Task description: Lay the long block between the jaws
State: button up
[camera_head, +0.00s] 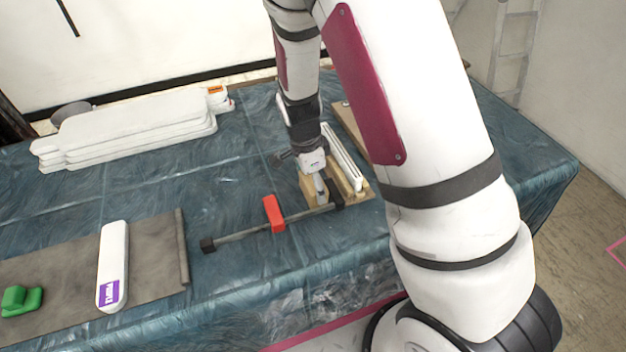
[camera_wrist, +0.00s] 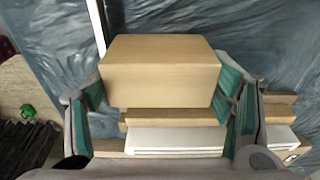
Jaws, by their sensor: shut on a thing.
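My gripper (camera_head: 318,186) is low over the right part of the table. In the wrist view, its teal-padded fingers (camera_wrist: 160,100) are shut on a tan, wood-coloured block (camera_wrist: 160,75). Below that block, tan wooden pieces (camera_wrist: 175,117) and white strips (camera_wrist: 175,138) show. In the head view, white strips (camera_head: 342,157) lie beside tan wood (camera_head: 357,186) just right of my gripper. A bar clamp with a red jaw (camera_head: 273,213) and a grey bar (camera_head: 240,234) lies in front, its black far end (camera_head: 336,193) close to my gripper. I cannot tell whether the held block touches anything below.
Several white stepped panels (camera_head: 140,127) are stacked at the back left. A white piece with a purple label (camera_head: 113,265) lies on a grey mat (camera_head: 158,262) at the front left, near a green object (camera_head: 22,299). The blue sheeting (camera_head: 130,200) between them is clear.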

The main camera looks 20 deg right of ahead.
jog(key=shift+f, duration=0.35)
jog(key=o, duration=1.3)
jog(key=shift+r, duration=0.1)
notch_tip(320, 180, up, 12)
jog(key=a, duration=0.1)
jog(key=shift+a, duration=0.25)
jog(key=s+d+r+n+t+y, duration=0.1)
jog(key=s+r+n+t, duration=0.3)
jog(key=s+r+n, duration=1.4)
jog(key=s+r, duration=0.1)
jog(key=s, duration=0.4)
jog(key=shift+d+r, duration=0.2)
jog(key=shift+d, duration=0.2)
